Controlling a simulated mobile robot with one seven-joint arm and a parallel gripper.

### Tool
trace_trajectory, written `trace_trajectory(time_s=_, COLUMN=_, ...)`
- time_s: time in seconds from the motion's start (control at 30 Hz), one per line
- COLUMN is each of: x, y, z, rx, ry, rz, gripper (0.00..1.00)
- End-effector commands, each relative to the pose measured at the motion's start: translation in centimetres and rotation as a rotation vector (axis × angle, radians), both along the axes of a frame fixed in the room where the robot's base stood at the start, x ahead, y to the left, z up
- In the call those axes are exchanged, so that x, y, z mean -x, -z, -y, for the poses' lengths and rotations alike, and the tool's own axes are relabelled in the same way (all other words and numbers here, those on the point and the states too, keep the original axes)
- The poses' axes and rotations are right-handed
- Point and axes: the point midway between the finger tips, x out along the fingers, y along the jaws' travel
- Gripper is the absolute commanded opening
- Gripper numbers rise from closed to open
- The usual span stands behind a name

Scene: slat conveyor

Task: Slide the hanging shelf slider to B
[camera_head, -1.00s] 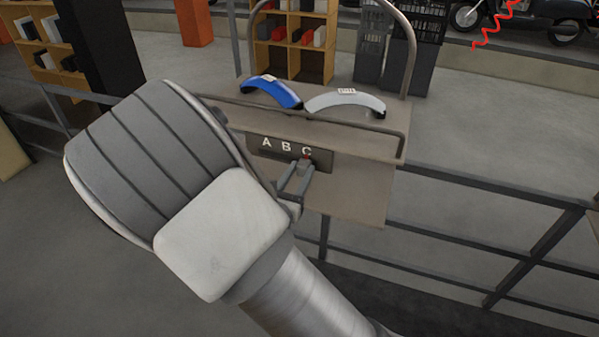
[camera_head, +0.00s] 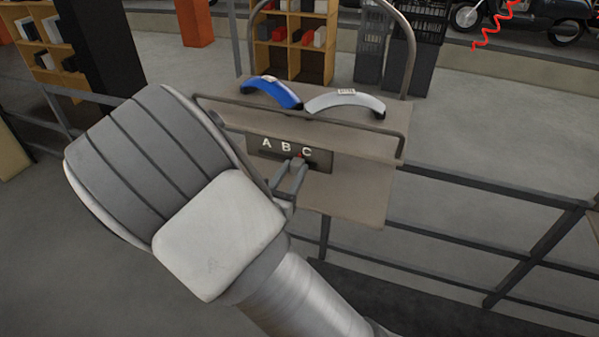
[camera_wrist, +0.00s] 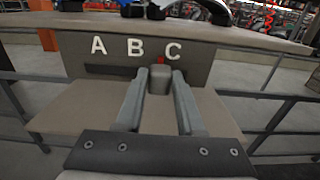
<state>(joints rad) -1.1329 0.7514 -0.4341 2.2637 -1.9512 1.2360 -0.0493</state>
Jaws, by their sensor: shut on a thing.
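The hanging shelf (camera_head: 345,195) is a brown board with a dark label panel marked A, B and C. The slider knob (camera_wrist: 159,80) is a grey block in a dark slot (camera_wrist: 105,70) under the letters. A small red mark (camera_wrist: 161,60) above the knob stands between B and C, nearer C. My gripper (camera_wrist: 159,88) is shut on the knob, one finger on each side. In the head view my gripper (camera_head: 292,174) reaches the panel from below left, and my arm hides part of the shelf's left side.
A blue curved piece (camera_head: 271,90) and a white curved piece (camera_head: 345,102) lie on the shelf top behind a thin rail (camera_head: 330,122). Dark railings (camera_head: 480,250) run beside and below the shelf. Shelving and crates stand behind.

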Motion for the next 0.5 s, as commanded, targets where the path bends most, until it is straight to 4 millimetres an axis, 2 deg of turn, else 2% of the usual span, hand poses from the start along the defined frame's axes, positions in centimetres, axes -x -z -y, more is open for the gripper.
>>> trace_trajectory(time_s=0.1, x=-0.7, y=-0.1, z=-2.0, rx=-0.003, ry=-0.004, rz=0.003, gripper=0.00)
trace_trajectory(time_s=0.2, x=-1.0, y=-0.1, z=-2.9, rx=-0.002, ry=-0.003, rz=0.002, gripper=0.00)
trace_trajectory(time_s=0.5, x=-1.1, y=-0.1, z=-3.2, rx=-0.001, ry=-0.003, rz=0.000, gripper=0.00)
